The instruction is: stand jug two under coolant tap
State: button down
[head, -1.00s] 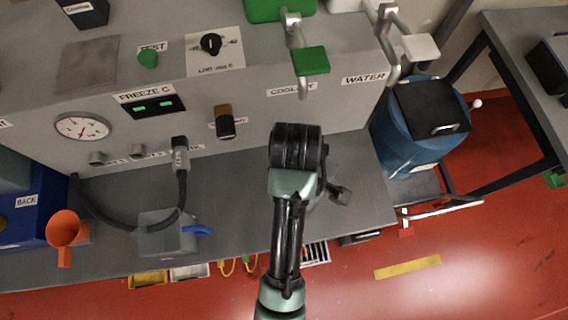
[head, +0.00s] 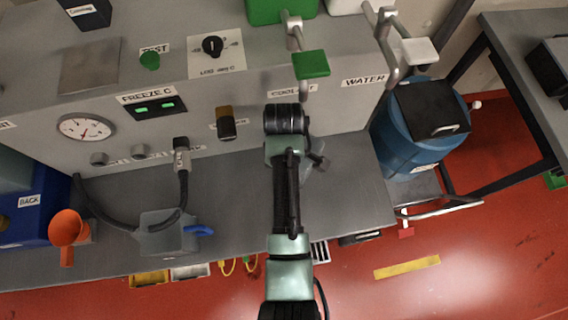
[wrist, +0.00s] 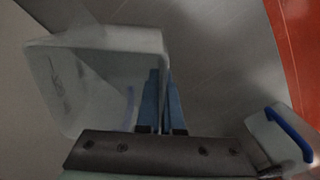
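The coolant tap has a green lever (head: 311,65); its label is partly covered by my wrist. A translucent jug (wrist: 95,80) fills the left of the wrist view, its open top towards the camera. My gripper (wrist: 160,78) has its blue fingers close together at this jug's side, seemingly on its handle, which they hide. In the head view only a faint edge of this jug (head: 314,168) shows right of my wrist, below the tap. A second jug with a blue handle (head: 168,236) stands at the left by the hose; it also shows in the wrist view (wrist: 283,135). No jug number is readable.
A black hose (head: 183,185) hangs down to the left jug. An orange funnel (head: 68,230) stands further left. The water tap (head: 415,50) and a blue drum (head: 418,130) are at the right. The grey shelf (head: 355,190) is clear right of my wrist.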

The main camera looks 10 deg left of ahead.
jog(key=shift+f, duration=0.15)
jog(key=c, duration=1.5)
grip_release()
jog(key=shift+f, duration=0.1)
jog(key=o, duration=0.4)
jog(key=shift+r+b, duration=0.5)
jog(key=shift+r, duration=3.45)
